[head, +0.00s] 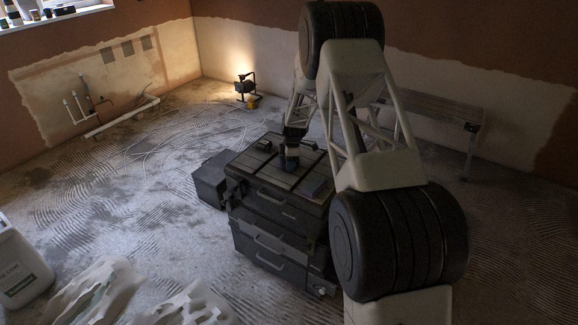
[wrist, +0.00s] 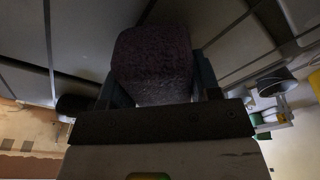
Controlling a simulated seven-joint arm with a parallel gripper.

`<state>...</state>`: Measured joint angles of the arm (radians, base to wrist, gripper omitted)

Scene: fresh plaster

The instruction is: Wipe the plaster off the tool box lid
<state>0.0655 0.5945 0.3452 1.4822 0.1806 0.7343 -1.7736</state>
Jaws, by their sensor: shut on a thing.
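The black tool box (head: 280,220) stands on the floor in the middle of the head view, stacked in sections with front handles. Its ribbed lid (head: 249,169) is shut. My gripper (head: 290,160) is over the lid's middle. In the wrist view my gripper (wrist: 155,95) is shut on a dark, rough-textured block, like a sponge (wrist: 153,55), with a finger on each side. The lid's grey panels and dark grooves (wrist: 85,35) lie beyond the block. I cannot tell whether the block touches the lid. I cannot make out plaster on the lid clearly; my arm hides part of it.
A dark box (head: 210,180) stands left of the tool box. A lit work lamp (head: 245,85), a bench (head: 435,110), a white jug (head: 20,265) and crumpled sacks (head: 95,290) are around. Floor at left is open.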

